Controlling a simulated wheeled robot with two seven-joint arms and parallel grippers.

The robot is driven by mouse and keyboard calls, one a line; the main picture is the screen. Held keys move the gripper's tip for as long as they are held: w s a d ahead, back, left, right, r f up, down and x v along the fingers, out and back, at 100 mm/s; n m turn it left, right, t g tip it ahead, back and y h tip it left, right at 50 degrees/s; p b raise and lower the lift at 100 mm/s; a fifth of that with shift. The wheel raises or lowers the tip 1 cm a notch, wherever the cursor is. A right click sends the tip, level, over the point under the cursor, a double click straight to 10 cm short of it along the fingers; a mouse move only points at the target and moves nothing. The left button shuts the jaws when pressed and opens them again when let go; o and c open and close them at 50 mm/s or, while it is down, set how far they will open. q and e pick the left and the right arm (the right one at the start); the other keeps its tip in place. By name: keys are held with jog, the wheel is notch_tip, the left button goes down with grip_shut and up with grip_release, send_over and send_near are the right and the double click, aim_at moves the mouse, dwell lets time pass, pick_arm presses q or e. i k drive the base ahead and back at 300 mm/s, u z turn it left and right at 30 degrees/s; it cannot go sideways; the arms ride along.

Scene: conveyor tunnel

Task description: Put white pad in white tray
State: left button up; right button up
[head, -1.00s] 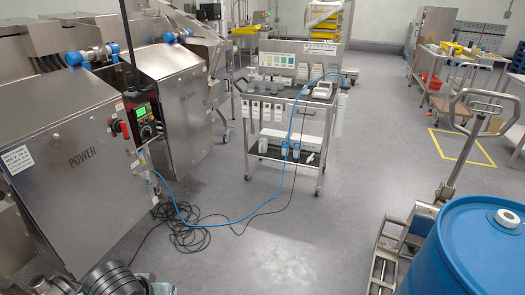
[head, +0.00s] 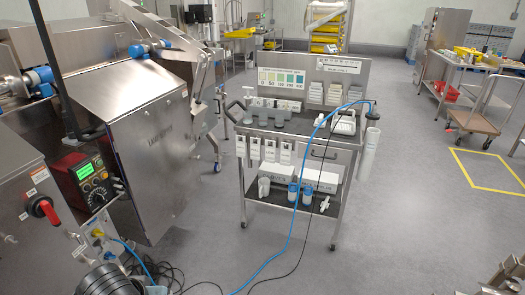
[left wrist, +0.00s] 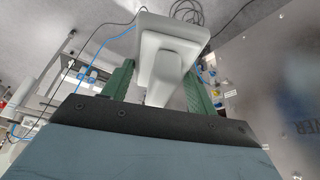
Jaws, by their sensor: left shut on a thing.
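The white pad (left wrist: 158,50) is a pale block with a square plate and a narrower stem, seen close up in the left wrist view. My left gripper (left wrist: 160,85) is shut on it, with its green fingers on either side of the stem. In the head view only my dark arm shows at the bottom left edge; the gripper and pad cannot be made out there. A white tray-like item (head: 344,124) lies on the right of the cart's top; I cannot tell for certain that it is the white tray. My right gripper is not in view.
The steel cart (head: 300,136) stands ahead, with several grey cups and white packs on top. A blue cable (head: 291,235) and a black cable hang across its front. Steel machines (head: 140,130) with a control box (head: 88,180) stand close on the left. Floor is open right of the cart.

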aim_at(343, 126)
jog(key=i, duration=2.7)
jog(key=z, duration=2.55)
jog(key=i, duration=0.5)
jog(key=u, duration=0.1)
